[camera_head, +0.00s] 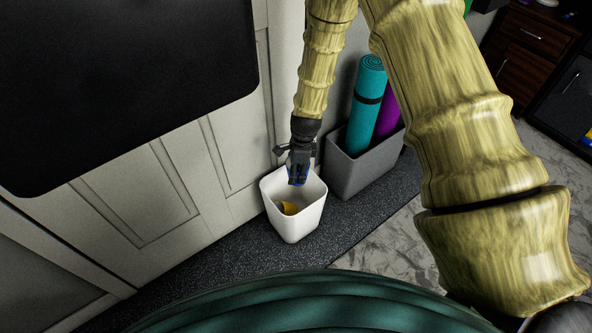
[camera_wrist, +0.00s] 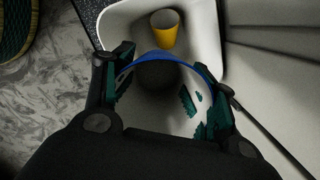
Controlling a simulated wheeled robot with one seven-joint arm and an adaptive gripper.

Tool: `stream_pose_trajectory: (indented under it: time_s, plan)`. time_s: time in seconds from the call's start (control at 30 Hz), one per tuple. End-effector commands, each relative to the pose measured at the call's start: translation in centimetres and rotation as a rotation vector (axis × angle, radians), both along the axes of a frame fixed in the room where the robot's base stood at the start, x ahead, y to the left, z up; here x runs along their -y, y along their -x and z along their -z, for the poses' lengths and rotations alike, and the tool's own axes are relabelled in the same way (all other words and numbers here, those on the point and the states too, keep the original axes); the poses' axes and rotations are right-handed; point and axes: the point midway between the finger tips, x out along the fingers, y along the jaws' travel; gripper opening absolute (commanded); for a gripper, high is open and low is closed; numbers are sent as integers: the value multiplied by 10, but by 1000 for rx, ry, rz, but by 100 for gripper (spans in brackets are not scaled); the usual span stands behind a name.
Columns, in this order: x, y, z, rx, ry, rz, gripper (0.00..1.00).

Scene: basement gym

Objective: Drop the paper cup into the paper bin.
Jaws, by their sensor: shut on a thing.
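My gripper (camera_head: 297,166) points down over the mouth of the white paper bin (camera_head: 294,228). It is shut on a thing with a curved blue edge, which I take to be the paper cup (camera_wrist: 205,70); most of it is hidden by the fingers. The blue shows only as a small patch in the head view. In the wrist view my gripper (camera_wrist: 165,85) spans this blue edge, with the bin (camera_wrist: 207,30) beneath. A yellow cup (camera_head: 287,209) lies inside the bin, apart from the gripper; it also shows in the wrist view (camera_wrist: 165,32).
A grey box (camera_head: 355,172) with a teal rolled mat (camera_head: 364,110) and a purple one (camera_head: 389,110) stands right of the bin. A pale panelled wall (camera_head: 150,205) is close on the left. Dark flooring (camera_head: 235,252) is clear around the bin's front.

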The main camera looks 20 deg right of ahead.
Motion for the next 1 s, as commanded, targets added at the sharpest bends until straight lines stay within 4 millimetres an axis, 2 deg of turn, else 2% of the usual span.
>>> stream_pose_trajectory:
  time_s: [0.03,0.1,0.4,0.8,0.83,0.9,0.97,1.0]
  plan:
    - [0,0,10,0,0,0,47]
    - [0,0,16,0,0,0,47]
    - [0,0,38,0,-1,0,47]
    - [0,0,40,0,0,0,47]
    - [0,0,40,0,0,0,62]
    - [0,0,40,0,0,0,75]
    - [0,0,40,0,0,0,84]
    - [0,0,40,0,0,0,84]
